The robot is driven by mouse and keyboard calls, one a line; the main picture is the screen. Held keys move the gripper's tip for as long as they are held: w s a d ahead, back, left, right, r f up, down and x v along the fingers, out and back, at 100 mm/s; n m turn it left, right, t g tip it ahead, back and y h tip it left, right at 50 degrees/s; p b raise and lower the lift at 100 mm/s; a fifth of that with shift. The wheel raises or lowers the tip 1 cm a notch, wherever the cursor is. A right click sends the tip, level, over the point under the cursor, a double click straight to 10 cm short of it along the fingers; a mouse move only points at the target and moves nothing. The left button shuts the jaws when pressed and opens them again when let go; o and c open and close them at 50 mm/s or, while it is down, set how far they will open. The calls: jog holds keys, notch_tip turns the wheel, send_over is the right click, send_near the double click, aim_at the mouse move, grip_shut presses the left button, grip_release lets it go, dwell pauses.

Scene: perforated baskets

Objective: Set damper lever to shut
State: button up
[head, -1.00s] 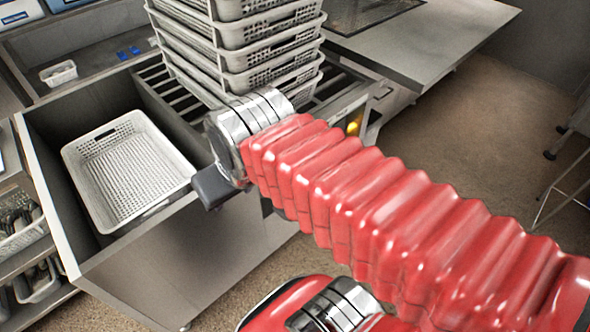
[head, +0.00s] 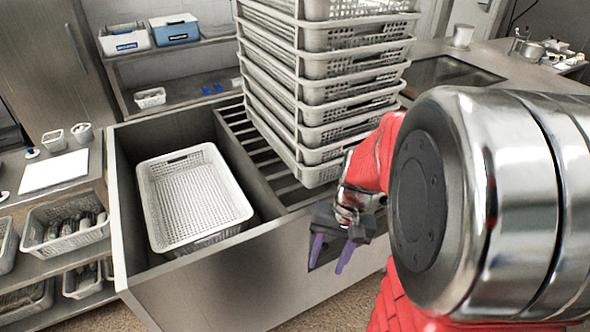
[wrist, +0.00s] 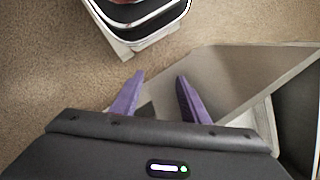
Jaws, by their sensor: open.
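No damper lever can be made out in either view; my arm covers part of the metal station's front. The station (head: 215,295) is a steel cabinet with a sunken bay at left and a slatted top at right. My gripper (head: 331,256) has two purple fingers, spread apart and empty. It points down in front of the cabinet's front face, near a dark panel there, apart from it as far as I can tell. In the wrist view my gripper (wrist: 160,82) is open, with carpet and a grey metal surface (wrist: 225,80) beyond the fingers.
A white perforated basket (head: 195,200) sits in the bay. A tall stack of baskets (head: 330,95) stands on the slats (head: 262,165), close behind my gripper. Shelves with small baskets (head: 65,225) are at left. A counter with a sink (head: 450,75) is behind at right.

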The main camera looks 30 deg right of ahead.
jog(key=w+d+f+m+t+y, duration=0.35)
jog(key=d+f+m+t, duration=0.2)
jog(key=f+m, duration=0.5)
jog(key=w+d+f+m+t+y, duration=0.2)
jog(key=d+f+m+t+y, duration=0.4)
jog(key=f, duration=0.8)
jog(key=w+d+f+m+t+h, duration=0.1)
jog(key=d+f+m+t+h, duration=0.1)
jog(key=d, duration=0.6)
jog(key=w+d+f+m+t+h, duration=0.2)
jog(key=d+m+t+h, duration=0.2)
jog(key=d+m+h, duration=0.3)
jog(key=shift+w+d+f+t+h, duration=0.3)
jog(key=shift+d+h, duration=0.2)
jog(key=shift+h, duration=0.75)
jog(key=shift+m, duration=0.25)
jog(key=w, duration=1.4)
jog(key=shift+a, duration=0.25)
